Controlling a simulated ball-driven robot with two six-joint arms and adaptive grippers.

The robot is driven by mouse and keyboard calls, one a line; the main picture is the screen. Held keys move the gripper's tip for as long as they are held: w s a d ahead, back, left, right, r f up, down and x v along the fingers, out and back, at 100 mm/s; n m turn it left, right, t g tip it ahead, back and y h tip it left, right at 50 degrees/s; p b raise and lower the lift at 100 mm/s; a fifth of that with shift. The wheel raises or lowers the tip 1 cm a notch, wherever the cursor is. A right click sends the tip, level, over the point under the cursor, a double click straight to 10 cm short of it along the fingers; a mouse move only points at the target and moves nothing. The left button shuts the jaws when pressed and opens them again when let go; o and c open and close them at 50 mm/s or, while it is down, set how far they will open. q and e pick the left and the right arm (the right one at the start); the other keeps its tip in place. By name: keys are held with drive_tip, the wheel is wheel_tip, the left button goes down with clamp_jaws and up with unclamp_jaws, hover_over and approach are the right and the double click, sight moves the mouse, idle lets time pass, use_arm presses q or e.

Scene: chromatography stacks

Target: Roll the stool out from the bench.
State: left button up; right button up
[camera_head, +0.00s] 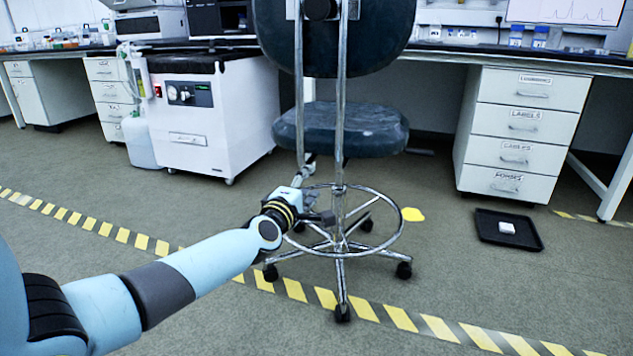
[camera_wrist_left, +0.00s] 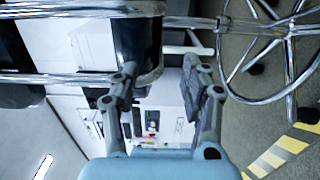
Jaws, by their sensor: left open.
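The stool (camera_head: 340,133) stands upright in front of the bench, its back towards me. It has a dark seat and backrest (camera_head: 345,40), chrome bars, a foot ring and black castors. My left gripper (camera_head: 315,192) is at the stool's left side, below seat height and near the foot ring. In the left wrist view the gripper (camera_wrist_left: 161,78) is open, with nothing held between its fingers. The chrome bars and dark seat (camera_wrist_left: 138,42) pass close in front of it there; I cannot tell whether they touch. My right gripper is not in view.
The bench (camera_head: 520,60) runs along the back. A white machine (camera_head: 205,120) stands left of the stool and a labelled drawer unit (camera_head: 520,135) right. A black tray (camera_head: 490,230) and a yellow patch (camera_head: 413,214) lie on the floor. Striped tape (camera_head: 400,318) crosses the mostly clear foreground.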

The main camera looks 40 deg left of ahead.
sight(316, 176)
use_arm(q)
drive_tip(key=b+x, duration=0.1)
drive_tip(key=x, duration=0.4)
drive_tip(key=shift+w+f, duration=0.15)
drive_tip(key=shift+f, duration=0.05)
drive_tip(key=shift+w+a+r+b, duration=0.2)
drive_tip(key=shift+w+b, duration=0.1)
drive_tip(key=shift+w, duration=0.35)
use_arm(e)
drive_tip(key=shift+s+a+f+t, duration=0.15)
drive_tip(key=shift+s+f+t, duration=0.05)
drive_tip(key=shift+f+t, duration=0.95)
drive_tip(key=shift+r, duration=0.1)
use_arm(q)
clamp_jaws()
drive_tip(key=shift+f, duration=0.1)
